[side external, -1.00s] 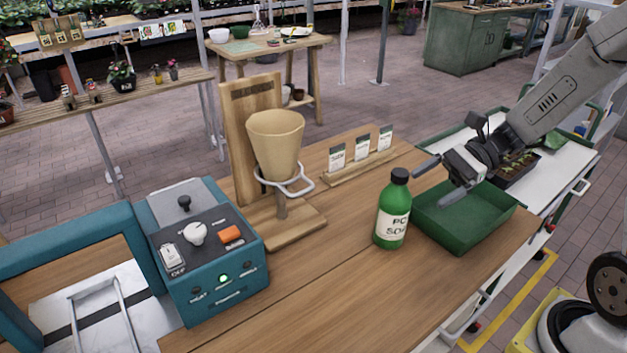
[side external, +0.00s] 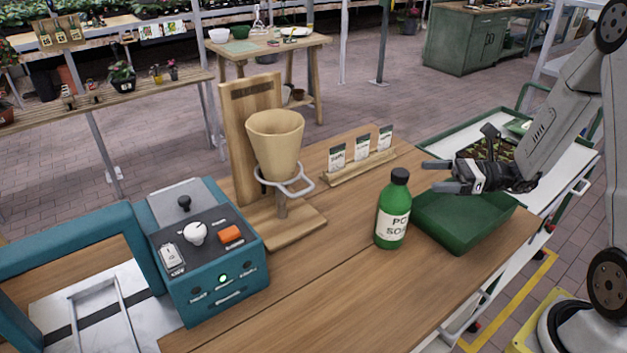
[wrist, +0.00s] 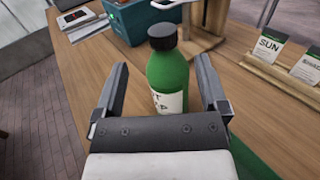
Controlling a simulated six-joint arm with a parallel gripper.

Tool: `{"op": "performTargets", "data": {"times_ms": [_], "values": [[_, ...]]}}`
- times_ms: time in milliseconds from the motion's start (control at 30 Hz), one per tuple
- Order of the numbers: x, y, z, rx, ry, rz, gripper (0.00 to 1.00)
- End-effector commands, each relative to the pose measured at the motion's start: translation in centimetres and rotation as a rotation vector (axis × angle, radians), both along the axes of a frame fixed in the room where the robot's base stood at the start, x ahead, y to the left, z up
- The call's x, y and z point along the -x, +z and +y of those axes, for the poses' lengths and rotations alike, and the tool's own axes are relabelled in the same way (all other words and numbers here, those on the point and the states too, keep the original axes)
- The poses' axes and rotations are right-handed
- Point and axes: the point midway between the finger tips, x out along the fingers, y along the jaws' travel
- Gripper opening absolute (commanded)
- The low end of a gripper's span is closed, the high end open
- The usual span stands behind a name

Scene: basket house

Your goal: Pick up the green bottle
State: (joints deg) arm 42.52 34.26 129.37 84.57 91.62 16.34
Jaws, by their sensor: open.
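The green bottle (side external: 392,213) has a black cap and a white label and stands upright on the wooden table, just left of the green tray. My gripper (side external: 428,176) is open and empty above the tray, to the right of the bottle, with its fingers pointing left towards it. In the wrist view the bottle (wrist: 167,75) stands ahead, between the lines of the two open fingers of my gripper (wrist: 163,80). The lower part of the bottle is hidden there by the gripper body.
The green tray (side external: 465,242) sits at the table's right edge, below my gripper. A wooden stand holds a tan cone (side external: 275,140) in a ring. A teal machine (side external: 212,265) is at the left. Seed packets (side external: 362,148) stand in a rack behind. The table front is clear.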

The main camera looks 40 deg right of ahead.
Motion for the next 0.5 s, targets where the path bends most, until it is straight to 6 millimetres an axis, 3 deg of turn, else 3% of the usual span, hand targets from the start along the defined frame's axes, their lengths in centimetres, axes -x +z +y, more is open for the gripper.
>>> {"op": "performTargets", "data": {"times_ms": [500], "values": [[-1.6,0.0,2.1,0.001,0.001,-0.001,0.93]]}}
